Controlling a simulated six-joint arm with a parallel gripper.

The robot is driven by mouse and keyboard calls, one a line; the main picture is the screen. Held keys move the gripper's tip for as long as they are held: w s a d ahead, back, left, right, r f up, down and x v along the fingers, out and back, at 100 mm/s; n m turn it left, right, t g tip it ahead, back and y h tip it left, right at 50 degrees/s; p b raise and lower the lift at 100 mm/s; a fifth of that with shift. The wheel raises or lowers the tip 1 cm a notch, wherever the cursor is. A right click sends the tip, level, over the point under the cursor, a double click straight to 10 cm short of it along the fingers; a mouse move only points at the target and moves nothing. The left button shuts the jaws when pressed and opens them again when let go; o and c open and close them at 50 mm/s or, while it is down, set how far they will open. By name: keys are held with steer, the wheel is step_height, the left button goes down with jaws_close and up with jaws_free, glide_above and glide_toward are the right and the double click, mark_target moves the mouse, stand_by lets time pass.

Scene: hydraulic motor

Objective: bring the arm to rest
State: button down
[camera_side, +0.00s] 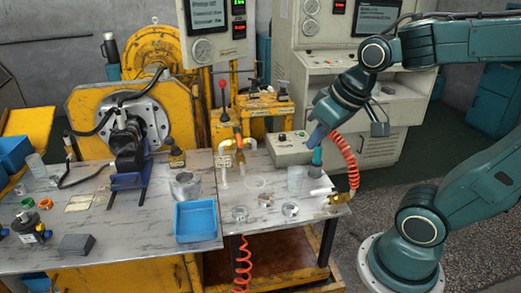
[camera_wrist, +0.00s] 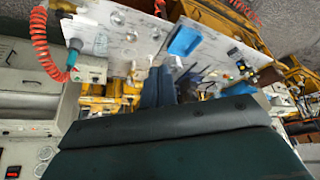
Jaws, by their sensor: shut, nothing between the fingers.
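My gripper (camera_side: 314,142) hangs from my arm above the right part of the workbench in the side view, fingers pointing down. In the wrist view its two dark blue fingers (camera_wrist: 158,86) lie close together with nothing between them. A small teal item (camera_side: 316,158) shows just below the fingertips in the side view; I cannot tell whether they touch. The hydraulic motor (camera_side: 128,140), a dark body on a round flange, sits at the yellow test stand on the left, well away from my gripper.
A red coiled hose (camera_side: 344,160) hangs close to the right of my gripper. A grey control box (camera_side: 290,149) stands behind it. The metal bench (camera_side: 235,177) holds a blue tray (camera_side: 196,221), a metal cup (camera_side: 185,186), clear cups and small round parts. A console cabinet stands behind.

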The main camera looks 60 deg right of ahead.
steer(key=s+a+r+n, duration=0.1)
steer(key=s+a, duration=0.2)
steer(key=s, duration=0.2)
steer(key=shift+n+y, duration=0.3)
steer(key=shift+y, duration=0.1)
